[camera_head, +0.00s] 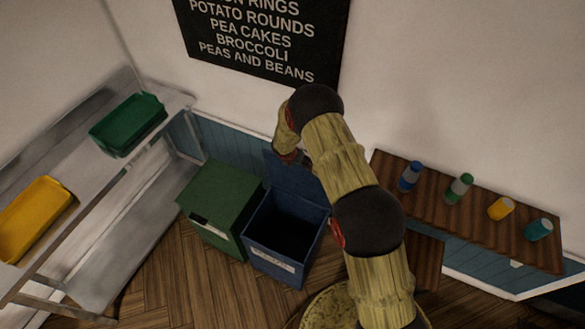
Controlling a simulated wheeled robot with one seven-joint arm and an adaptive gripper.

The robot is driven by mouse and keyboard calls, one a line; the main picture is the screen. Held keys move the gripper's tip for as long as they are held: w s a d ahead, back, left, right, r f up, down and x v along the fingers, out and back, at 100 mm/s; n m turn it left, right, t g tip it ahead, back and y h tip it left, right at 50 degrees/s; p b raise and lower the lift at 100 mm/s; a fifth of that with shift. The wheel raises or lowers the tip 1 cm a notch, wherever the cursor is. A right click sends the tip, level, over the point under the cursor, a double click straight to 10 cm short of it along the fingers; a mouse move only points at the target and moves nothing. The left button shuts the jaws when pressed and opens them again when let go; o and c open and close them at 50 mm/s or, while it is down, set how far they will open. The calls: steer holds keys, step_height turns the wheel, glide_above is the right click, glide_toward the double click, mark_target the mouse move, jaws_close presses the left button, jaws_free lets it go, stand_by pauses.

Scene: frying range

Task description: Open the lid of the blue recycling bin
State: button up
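The blue recycling bin (278,262) stands on the floor in the middle of the view, with a white label on its front. Its blue lid (294,178) is raised at the back, against the wall side, and the dark inside of the bin shows. My arm reaches over from the lower right. My gripper (287,157) is at the arm's far end, close to the raised lid's upper edge. Its fingers are mostly hidden, and I cannot tell whether they touch the lid.
A green bin (219,197) with its top closed stands directly left of the blue bin. A metal table (85,150) on the left holds a green tray (128,124) and a yellow tray (35,217). A wooden shelf (425,205) on the right holds several cans and bottles.

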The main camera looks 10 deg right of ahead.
steer(key=shift+w+d+p, duration=0.3)
steer(key=shift+w+d, duration=0.35)
steer(key=shift+w, duration=0.2)
steer(key=o, duration=1.5)
steer(key=shift+o, duration=0.7)
steer(key=v, duration=1.2)
